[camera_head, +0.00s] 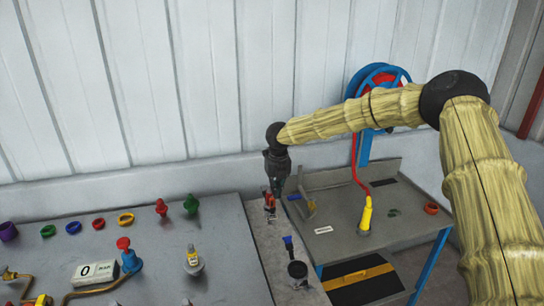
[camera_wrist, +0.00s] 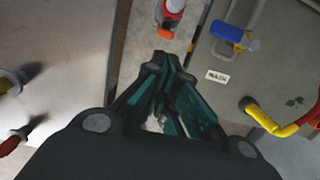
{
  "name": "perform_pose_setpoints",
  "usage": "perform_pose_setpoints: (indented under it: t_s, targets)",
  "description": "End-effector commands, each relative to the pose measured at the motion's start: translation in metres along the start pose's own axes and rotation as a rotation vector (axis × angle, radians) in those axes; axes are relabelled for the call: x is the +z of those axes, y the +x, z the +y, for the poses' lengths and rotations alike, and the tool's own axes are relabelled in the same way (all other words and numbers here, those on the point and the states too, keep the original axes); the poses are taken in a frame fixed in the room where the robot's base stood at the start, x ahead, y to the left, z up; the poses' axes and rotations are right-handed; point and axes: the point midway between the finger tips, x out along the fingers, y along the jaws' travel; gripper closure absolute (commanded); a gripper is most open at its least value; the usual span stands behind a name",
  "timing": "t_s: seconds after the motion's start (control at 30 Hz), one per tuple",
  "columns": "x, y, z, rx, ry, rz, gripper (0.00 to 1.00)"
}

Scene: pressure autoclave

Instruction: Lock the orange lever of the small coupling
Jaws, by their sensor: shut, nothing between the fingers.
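My gripper (camera_head: 277,192) hangs pointing down over the narrow grey strip between the panel and the side bench. In the wrist view my gripper (camera_wrist: 166,62) is shut, its teal-and-black fingers together and empty. A small red and grey fitting (camera_wrist: 173,9) with an orange end (camera_wrist: 165,33) stands just beyond the fingertips, apart from them in that picture. It appears to be the small coupling with its lever. In the head view the red fitting (camera_head: 268,199) is beside my fingers and partly hidden. I cannot tell the lever's position.
A dark fitting with a blue top (camera_head: 290,246) stands nearer on the strip. The left panel (camera_head: 150,262) carries a gauge (camera_head: 95,273) and several knobs.

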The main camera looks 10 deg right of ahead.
Motion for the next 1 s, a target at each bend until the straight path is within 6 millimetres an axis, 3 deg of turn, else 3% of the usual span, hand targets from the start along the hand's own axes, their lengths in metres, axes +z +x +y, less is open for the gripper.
perform_pose_setpoints:
  t_s: [0.6, 1.0]
  targets:
    - [0.055, -0.096, 0.003, 0.002, -0.002, 0.0, 1.0]
    - [0.066, -0.118, 0.003, 0.001, -0.003, 0.002, 1.0]
